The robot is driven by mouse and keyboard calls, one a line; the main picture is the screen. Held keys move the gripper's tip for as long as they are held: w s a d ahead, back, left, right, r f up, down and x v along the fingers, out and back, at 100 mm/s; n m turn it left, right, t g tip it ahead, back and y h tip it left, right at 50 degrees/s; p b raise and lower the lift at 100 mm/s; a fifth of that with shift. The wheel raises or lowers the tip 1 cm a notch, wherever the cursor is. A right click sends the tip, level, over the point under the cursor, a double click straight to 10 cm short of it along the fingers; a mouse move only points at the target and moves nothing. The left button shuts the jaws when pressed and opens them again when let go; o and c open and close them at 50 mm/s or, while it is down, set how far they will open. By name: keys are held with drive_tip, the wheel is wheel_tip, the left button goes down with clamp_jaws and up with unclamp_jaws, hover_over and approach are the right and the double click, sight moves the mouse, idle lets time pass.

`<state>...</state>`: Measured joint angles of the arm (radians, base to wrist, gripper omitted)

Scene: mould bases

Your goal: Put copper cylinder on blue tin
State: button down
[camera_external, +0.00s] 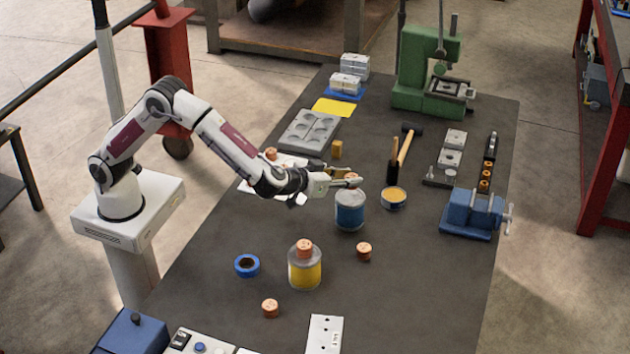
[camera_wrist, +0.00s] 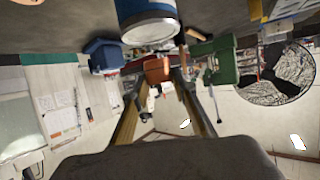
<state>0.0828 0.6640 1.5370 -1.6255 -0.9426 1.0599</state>
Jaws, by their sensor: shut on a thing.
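The blue tin (camera_external: 350,214), with a pale rim and a blue band, stands upright on the dark table. It also shows at the top of the wrist view (camera_wrist: 148,28). My gripper (camera_external: 347,181) is just above the tin's top, shut on a copper cylinder (camera_external: 351,177). In the wrist view the copper cylinder (camera_wrist: 157,70) sits between the two fingertips, close to the tin's top edge. I cannot tell whether it touches the tin. Other copper cylinders stand on the yellow-banded tin (camera_external: 304,272) and on the table (camera_external: 363,251).
A low yellow-topped can (camera_external: 394,198) stands right of the blue tin, with a hammer (camera_external: 405,145) behind. Blue tape (camera_external: 247,265) and another copper cylinder (camera_external: 270,308) lie in front. A blue vise (camera_external: 472,212) is at right. The table's front right is clear.

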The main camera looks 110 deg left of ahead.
drive_tip(key=shift+f, duration=1.6)
drive_tip(key=shift+f, duration=0.1)
drive_tip(key=c, duration=1.6)
unclamp_jaws()
drive_tip(key=shift+f, duration=0.1)
drive_tip(key=shift+c, duration=0.2)
drive_tip(key=shift+s+d+r, duration=0.2)
drive_tip(key=shift+d+r, duration=0.1)
drive_tip(key=shift+d, duration=0.05)
drive_tip(key=v, duration=1.1)
drive_tip(key=shift+r, duration=0.1)
